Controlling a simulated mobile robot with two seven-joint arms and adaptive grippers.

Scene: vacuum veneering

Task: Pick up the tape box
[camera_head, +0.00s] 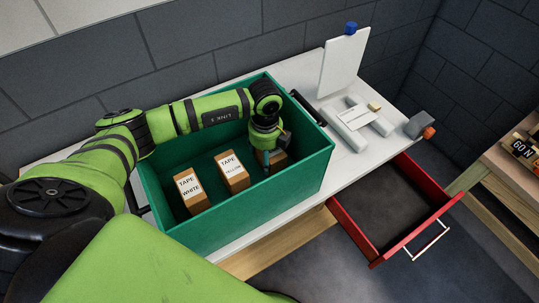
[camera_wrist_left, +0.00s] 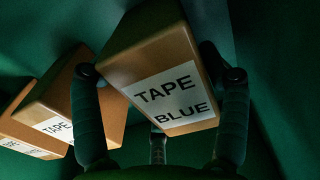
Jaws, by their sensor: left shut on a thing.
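Three brown tape boxes are in the green crate (camera_head: 255,206) on the white table. The box labelled TAPE WHITE (camera_head: 191,190) and the box labelled TAPE YELLOW (camera_head: 232,171) stand side by side. My left gripper (camera_head: 266,160) reaches down into the crate at its right end. In the left wrist view, the left gripper (camera_wrist_left: 160,95) is shut on the box labelled TAPE BLUE (camera_wrist_left: 165,75), with fingers on both sides. In the head view this TAPE BLUE box (camera_head: 277,158) is partly hidden behind the gripper. I cannot tell whether it touches the crate floor. My right gripper is not seen.
An open red drawer (camera_head: 436,212) juts out below the table's front right. A wooden shelf (camera_head: 507,172) stands far right.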

